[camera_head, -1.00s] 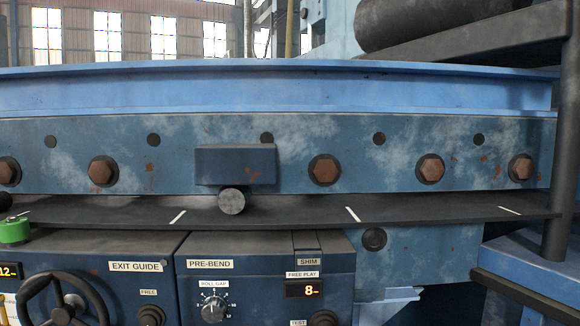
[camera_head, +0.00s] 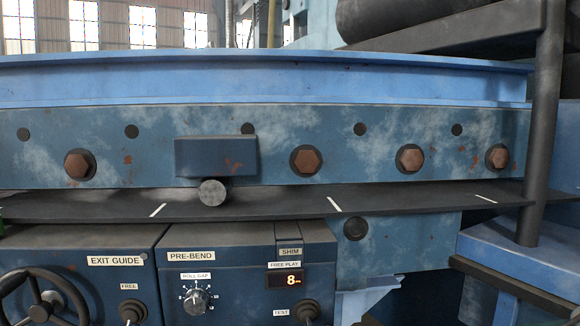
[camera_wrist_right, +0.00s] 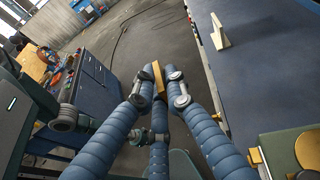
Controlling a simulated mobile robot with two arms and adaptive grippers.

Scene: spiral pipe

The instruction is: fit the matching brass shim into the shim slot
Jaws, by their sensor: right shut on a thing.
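My right gripper (camera_wrist_right: 160,88) shows in the right wrist view, its blue segmented fingers shut on a thin brass shim (camera_wrist_right: 157,74). The shim stands out past the fingertips, clear of any surface. In the head view, the SHIM label (camera_head: 290,252) is on the pre-bend box (camera_head: 222,240), right of the PRE-BEND label. The slot opening itself is not clearly visible. A FREE PLAY display (camera_head: 291,281) below the label reads 8.
A dark plate (camera_head: 260,203) runs across above the pre-bend box. A black post (camera_head: 542,120) stands at the right. In the right wrist view, a blue tool cabinet (camera_wrist_right: 90,85) is at left and a long blue surface (camera_wrist_right: 255,85) at right, with open floor between.

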